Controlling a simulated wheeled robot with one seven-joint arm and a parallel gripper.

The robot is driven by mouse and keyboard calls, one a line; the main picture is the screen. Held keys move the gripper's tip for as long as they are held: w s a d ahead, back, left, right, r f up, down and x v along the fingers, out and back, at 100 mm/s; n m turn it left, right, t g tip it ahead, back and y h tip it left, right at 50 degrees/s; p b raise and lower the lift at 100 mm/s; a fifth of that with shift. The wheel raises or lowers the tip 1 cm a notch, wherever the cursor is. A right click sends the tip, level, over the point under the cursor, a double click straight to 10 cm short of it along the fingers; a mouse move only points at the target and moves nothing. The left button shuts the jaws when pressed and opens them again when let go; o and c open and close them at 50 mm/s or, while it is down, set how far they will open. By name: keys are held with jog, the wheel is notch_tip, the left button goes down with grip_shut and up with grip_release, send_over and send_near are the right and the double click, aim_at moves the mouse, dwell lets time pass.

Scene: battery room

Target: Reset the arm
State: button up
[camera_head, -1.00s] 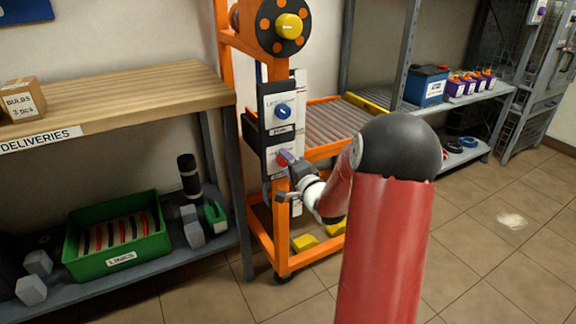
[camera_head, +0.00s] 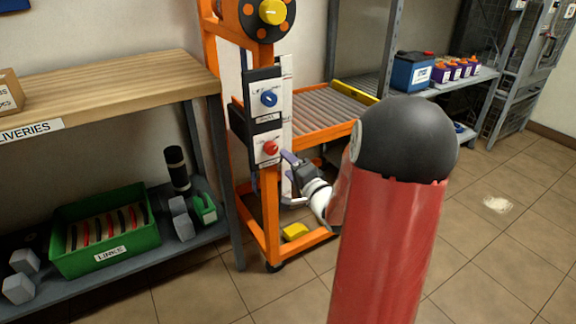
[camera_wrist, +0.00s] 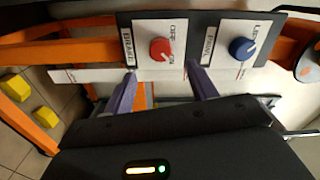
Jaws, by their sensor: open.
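My gripper (camera_wrist: 163,92) is open and empty in the wrist view, its two purple fingers apart and pointing toward the control panel. In the head view my gripper (camera_head: 288,176) is beside the lower part of the panel, close to the red knob (camera_head: 270,147). In the wrist view the red knob (camera_wrist: 160,49) lies beyond the gap between the fingertips, and the blue knob (camera_wrist: 242,48) is to its right. In the head view the blue knob (camera_head: 268,98) is above the red one. I cannot tell whether a fingertip touches the panel.
An orange lift frame (camera_head: 268,222) with a roller deck (camera_head: 325,106) carries the panel. A wooden bench (camera_head: 110,88) stands left, with a green bin (camera_head: 140,237) on its lower shelf. A blue battery (camera_head: 410,72) sits on the right shelf.

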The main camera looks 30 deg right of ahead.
dwell(0.3)
jog(key=s+a+r+n+g, duration=0.2)
jog(key=s+a+n+g, duration=0.4)
jog(key=s+a, duration=0.3)
jog(key=s+a+r+n+g, duration=0.2)
jog(key=s+a+n+g, duration=0.4)
jog(key=s, duration=1.1)
jog(key=a+n, duration=0.3)
jog(key=shift+s+a+h, duration=0.15)
jog(key=shift+a+h, duration=0.05)
jog(key=shift+h, duration=0.1)
